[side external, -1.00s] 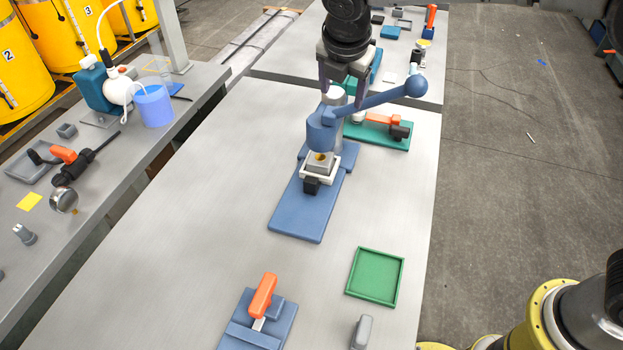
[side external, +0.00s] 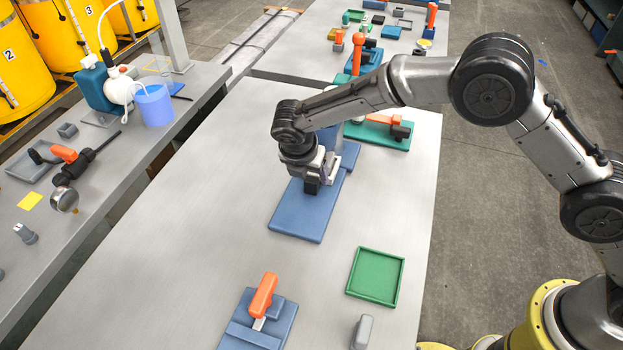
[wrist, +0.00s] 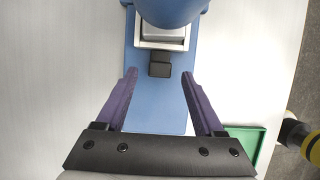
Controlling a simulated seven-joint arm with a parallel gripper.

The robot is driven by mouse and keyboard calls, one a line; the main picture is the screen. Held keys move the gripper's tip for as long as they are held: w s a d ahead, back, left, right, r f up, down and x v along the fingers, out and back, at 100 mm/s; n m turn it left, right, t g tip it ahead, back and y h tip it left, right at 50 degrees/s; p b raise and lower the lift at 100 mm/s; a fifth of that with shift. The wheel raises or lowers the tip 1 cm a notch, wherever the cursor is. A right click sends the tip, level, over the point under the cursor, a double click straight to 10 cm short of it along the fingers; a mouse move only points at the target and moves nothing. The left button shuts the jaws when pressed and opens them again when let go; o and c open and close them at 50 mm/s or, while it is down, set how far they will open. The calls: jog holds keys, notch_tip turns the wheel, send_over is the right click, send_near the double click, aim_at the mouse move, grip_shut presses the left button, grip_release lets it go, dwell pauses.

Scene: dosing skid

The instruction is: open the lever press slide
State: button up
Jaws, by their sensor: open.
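The lever press has a blue base plate (side external: 298,215), and my arm hides most of its upper part in the side view. In the wrist view its rounded blue head (wrist: 170,8) is at the top. Below the head, the pale slide (wrist: 162,44) holds a grey block (wrist: 163,31). A black handle (wrist: 160,66) sticks out of the slide's front. My gripper (wrist: 159,74) is open, with its purple fingers pointing at the handle. The fingertips are on either side of the handle, with gaps. In the side view my gripper (side external: 312,180) is low over the base.
A green tray (side external: 375,277) lies to the right, with a blue fixture with an orange handle (side external: 263,295) in front. A green fixture (side external: 380,134) stands behind the press. The table left of the press is clear.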

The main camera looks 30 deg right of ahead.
aim_at(311, 180)
jog(key=shift+x, duration=2.05)
grip_shut()
